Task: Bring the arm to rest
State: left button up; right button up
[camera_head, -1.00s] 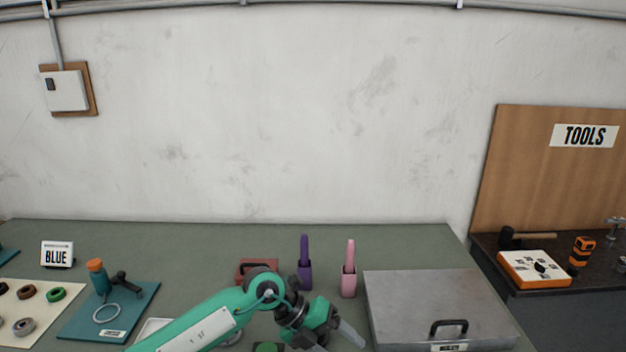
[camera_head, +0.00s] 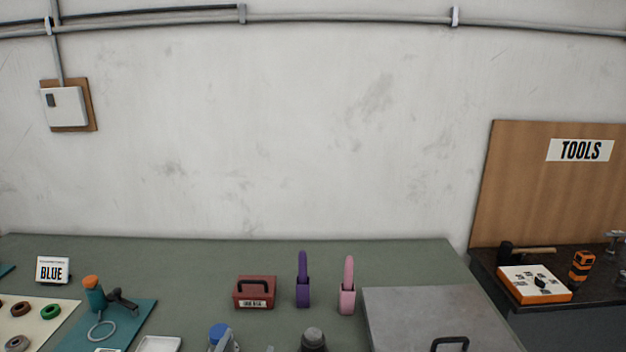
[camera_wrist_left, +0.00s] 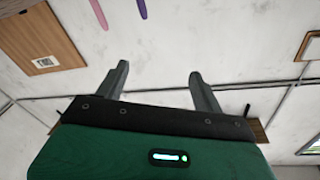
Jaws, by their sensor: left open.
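My left gripper (camera_wrist_left: 158,88) shows in the left wrist view with its two grey fingers spread wide apart. Nothing is between them; the pale wall lies behind. The green arm no longer shows clearly in the head view. A small grey slanted piece at the bottom edge there may be a fingertip, but I cannot tell. My right gripper is in neither view.
On the green bench (camera_head: 390,262) are a red box (camera_head: 256,293), a purple holder (camera_head: 303,290), a pink holder (camera_head: 347,298) and a metal lid (camera_head: 420,308). A blue-topped item (camera_head: 219,333) and a dark round item (camera_head: 313,338) are cut off below.

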pick_arm(q)
jog(key=s+a+f+n+g+y, duration=0.35)
jog(key=s+a+f+g, duration=0.45)
jog(key=f, duration=0.4)
jog(key=s+a+f+g, duration=0.1)
jog(key=s+f+g, duration=0.3)
jog(key=s, duration=0.5)
jog(key=s+a+f+g, duration=0.1)
jog(key=s+f+g, duration=0.25)
jog(key=s, duration=0.65)
notch_tip(320, 180, down, 30)
jog(key=s+a+f+g, duration=0.1)
jog(key=s+f, duration=0.9)
jog(key=s+a+f+g, duration=0.1)
jog(key=s+a+f, duration=0.1)
jog(key=s+f, duration=0.7)
notch_tip(320, 180, down, 2)
jog(key=shift+s+a, duration=0.3)
jog(key=shift+s, duration=0.05)
jog(key=shift+n+h, duration=0.25)
